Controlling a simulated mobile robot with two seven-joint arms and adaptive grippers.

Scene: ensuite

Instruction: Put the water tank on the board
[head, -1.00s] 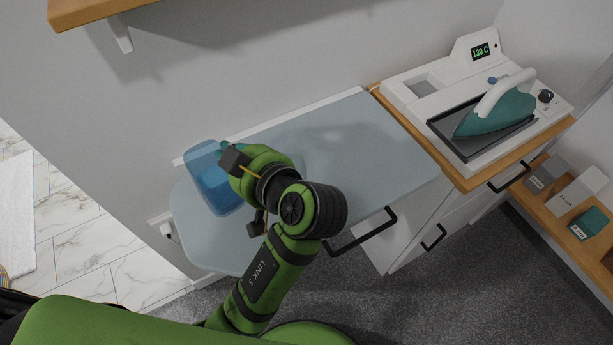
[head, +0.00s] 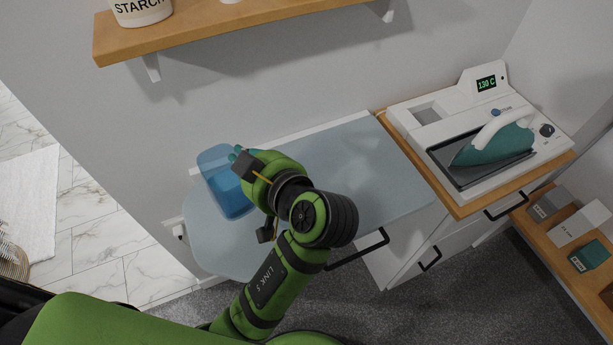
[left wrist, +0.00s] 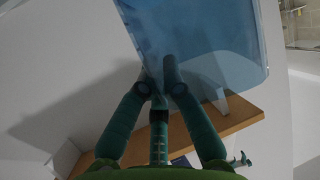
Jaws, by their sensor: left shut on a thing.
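The water tank (head: 226,184) is a translucent blue box at the left end of the grey-blue ironing board (head: 350,165). My left gripper (head: 240,160) is shut on it at its upper right side. In the left wrist view the tank (left wrist: 205,45) fills the upper middle, with the teal fingers (left wrist: 162,85) closed at its lower edge. The head view does not show clearly whether the tank touches the board or hangs just above it. My right gripper is not in view.
A white iron station (head: 430,110) with a teal iron (head: 495,145) stands on a wooden-topped cabinet (head: 475,203) right of the board. A wooden wall shelf (head: 215,35) hangs above, holding a starch tub (head: 142,12). The board's middle and right are clear.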

